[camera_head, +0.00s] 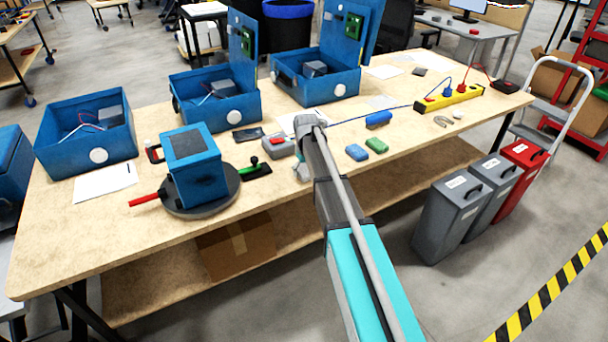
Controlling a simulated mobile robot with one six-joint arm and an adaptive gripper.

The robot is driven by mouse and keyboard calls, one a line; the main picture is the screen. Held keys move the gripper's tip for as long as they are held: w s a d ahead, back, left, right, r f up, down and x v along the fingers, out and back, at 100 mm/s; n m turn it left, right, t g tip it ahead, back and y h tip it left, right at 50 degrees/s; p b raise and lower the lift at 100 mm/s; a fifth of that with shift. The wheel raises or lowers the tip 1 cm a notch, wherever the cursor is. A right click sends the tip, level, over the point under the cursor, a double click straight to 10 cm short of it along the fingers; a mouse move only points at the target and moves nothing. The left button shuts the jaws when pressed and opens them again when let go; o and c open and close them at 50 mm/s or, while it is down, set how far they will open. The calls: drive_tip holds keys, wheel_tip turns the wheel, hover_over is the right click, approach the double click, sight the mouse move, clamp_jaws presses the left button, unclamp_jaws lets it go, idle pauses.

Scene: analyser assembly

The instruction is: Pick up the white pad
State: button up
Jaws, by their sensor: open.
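A blue pad (357,153) and a green pad (377,145) lie flat on the table just right of my forearm.
A grey box with a red top (280,146) lies just left of my gripper. A blue housing on a round grey base (203,197) stands further left. Blue open cases (85,143) line the back.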

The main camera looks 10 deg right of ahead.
sight(306, 170)
idle(0.5)
drive_tip(key=c, duration=0.7)
drive_tip(key=shift+r, duration=0.2)
wheel_tip(306, 170, up, 3)
drive_tip(key=p, duration=0.3)
drive_tip(key=s+r+p, duration=0.3)
drive_tip(key=s, duration=0.1)
drive_tip(key=s+d+r+p, duration=0.1)
drive_tip(key=s+r+p, duration=0.2)
drive_tip(key=s, duration=0.2)
drive_tip(key=s+d+r+p, duration=0.1)
drive_tip(key=s+r+p, duration=0.2)
drive_tip(key=s+p, duration=0.1)
drive_tip(key=shift+s+d+r, duration=0.25)
drive_tip(key=shift+s+r, duration=0.1)
drive_tip(key=shift+s, duration=0.05)
